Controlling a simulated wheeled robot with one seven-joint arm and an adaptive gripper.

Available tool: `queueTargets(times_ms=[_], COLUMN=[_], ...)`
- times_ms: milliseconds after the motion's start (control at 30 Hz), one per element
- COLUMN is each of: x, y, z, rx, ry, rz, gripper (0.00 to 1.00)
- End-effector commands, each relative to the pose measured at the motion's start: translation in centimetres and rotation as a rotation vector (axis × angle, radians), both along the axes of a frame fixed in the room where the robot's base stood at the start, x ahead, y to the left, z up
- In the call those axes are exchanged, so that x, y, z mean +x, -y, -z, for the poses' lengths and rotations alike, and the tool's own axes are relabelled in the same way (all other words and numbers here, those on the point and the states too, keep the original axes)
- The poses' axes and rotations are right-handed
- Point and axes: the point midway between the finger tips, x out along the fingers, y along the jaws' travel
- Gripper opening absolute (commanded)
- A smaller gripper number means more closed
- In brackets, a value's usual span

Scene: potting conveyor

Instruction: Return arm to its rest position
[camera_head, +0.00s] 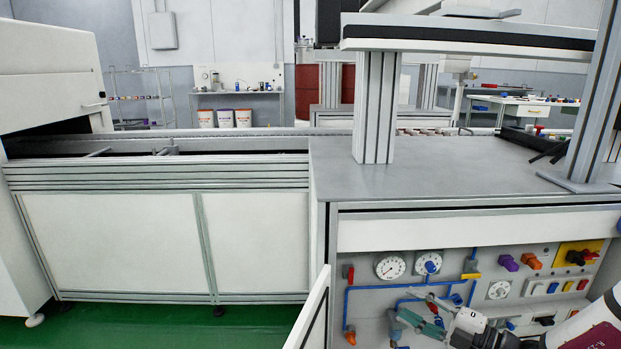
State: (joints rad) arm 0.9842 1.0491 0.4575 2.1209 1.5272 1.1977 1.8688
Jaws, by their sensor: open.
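My gripper (415,308) is at the lower right, at the end of my white arm, with its fingers pointing left and apart. It looks empty. Behind it is a control panel (364,328) with gauges, coloured valves and blue pipes on the front of the workbench. I cannot tell how far the fingers are from the panel. The rest of my arm runs out of the picture at the lower right corner.
The workbench top (430,178) is mostly bare, with metal posts (376,105) standing on it. A conveyor (230,143) runs to the left into a white machine (50,75). An open panel door (312,310) juts out left of the gripper. Green floor (170,325) is clear at lower left.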

Motion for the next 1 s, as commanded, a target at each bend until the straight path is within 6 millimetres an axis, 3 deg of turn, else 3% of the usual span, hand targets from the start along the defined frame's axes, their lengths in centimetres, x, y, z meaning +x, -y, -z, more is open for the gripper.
queueTargets(times_ms=[33,200,500,767,1000], x=[-0.8,-4.3,-12.3,-19.9,-26.5], y=[-1.5,-5.9,-11.2,-13.0,-12.5], z=[-1.5,-5.3,-10.4,-13.6,-15.8], rx=[-0.092,-0.367,-0.744,-0.953,-1.039], ry=[0.070,0.328,0.833,1.302,1.745], rz=[-0.074,-0.324,-0.780,-1.182,-1.552], gripper=[0.42,0.42,0.42,0.42,0.42])
